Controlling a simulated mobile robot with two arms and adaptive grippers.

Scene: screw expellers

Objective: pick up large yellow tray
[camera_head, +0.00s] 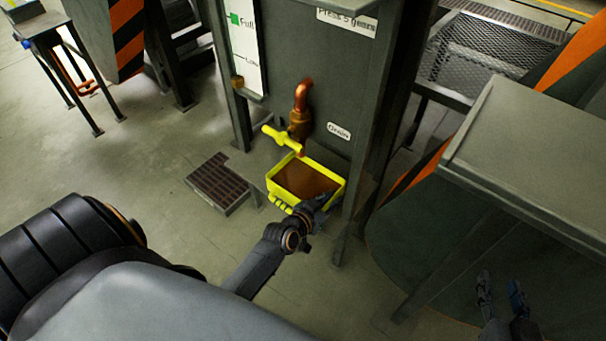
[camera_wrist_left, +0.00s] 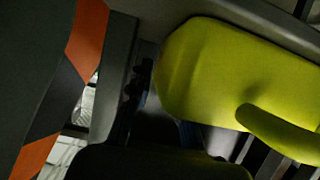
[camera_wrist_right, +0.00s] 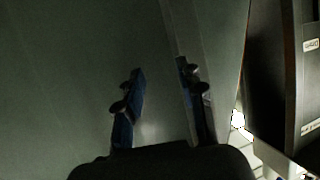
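The large yellow tray (camera_head: 335,187) sits under a copper drain pipe in the head view and holds brown liquid. A yellow grip (camera_head: 280,204) shows on its front side. My left gripper (camera_head: 318,203) is at the tray's front right corner. In the left wrist view the yellow tray (camera_wrist_left: 235,75) fills the upper right, very close to the dark fingers, and hides part of them. I cannot tell whether they are closed on it. My right gripper (camera_head: 501,287) is open and empty at the lower right; its two fingers (camera_wrist_right: 157,108) stand apart in the right wrist view.
The copper pipe (camera_head: 301,100) with a yellow valve handle (camera_head: 282,140) hangs just above the tray, on a grey machine (camera_head: 340,70). A dark floor grate (camera_head: 218,180) lies left of the tray. A grey-green machine housing (camera_head: 545,140) stands at the right, close to my right gripper.

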